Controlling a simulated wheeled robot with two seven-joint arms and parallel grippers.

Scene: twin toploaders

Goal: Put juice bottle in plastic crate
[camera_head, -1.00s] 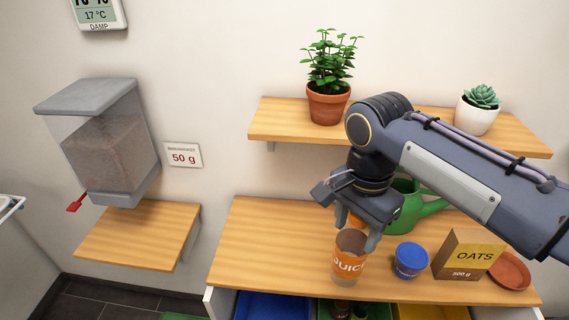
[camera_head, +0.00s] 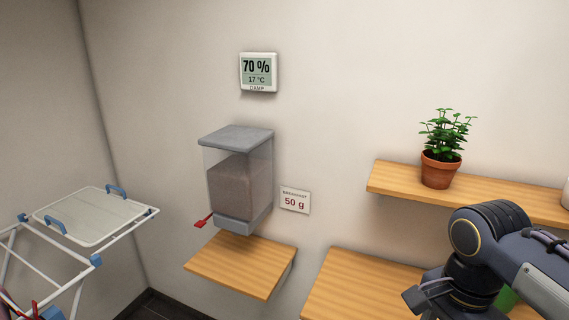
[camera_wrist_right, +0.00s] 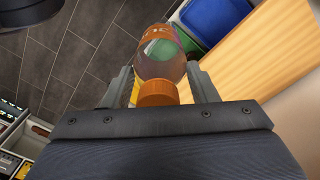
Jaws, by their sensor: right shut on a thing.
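The juice bottle (camera_wrist_right: 158,57) shows in the right wrist view, clear with an orange label and an orange cap (camera_wrist_right: 157,93). My right gripper (camera_wrist_right: 159,72) has its fingers on either side of the bottle and is shut on it. In the head view my right arm shows at the lower right, with its fingers and the bottle below the picture edge. A blue bin (camera_wrist_right: 216,19) and a green bin lie beside the wooden counter in the wrist view. I cannot tell which thing is the plastic crate.
The wooden counter (camera_head: 350,290) is at the lower right, with a plant shelf (camera_head: 392,182) above. A dispenser (camera_head: 238,180) hangs over a small wooden shelf (camera_head: 243,264). A white drying rack (camera_head: 140,226) stands left. Dark floor tiles (camera_wrist_right: 90,55) show bare beside the bottle.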

